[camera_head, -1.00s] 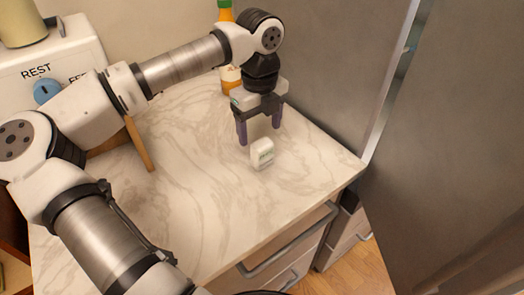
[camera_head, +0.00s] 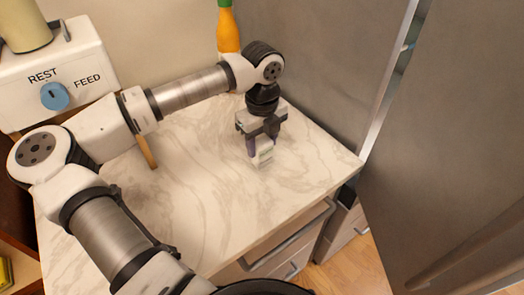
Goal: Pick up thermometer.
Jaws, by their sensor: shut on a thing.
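The thermometer (camera_head: 265,157) is a small white block with a greenish marking on its face. It stands on the marble-patterned counter (camera_head: 205,190), toward the right side. My gripper (camera_head: 262,149) points down over it and is shut on it, with the purple fingers on the sides of its upper part. The fingers hide part of the thermometer. I cannot tell whether its base is touching the counter or slightly above it.
An orange bottle (camera_head: 228,30) stands behind my arm. A white machine (camera_head: 50,75) with a blue knob is at the back left. A tall grey appliance (camera_head: 330,60) borders the counter at right. The front of the counter is clear, above drawers (camera_head: 285,250).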

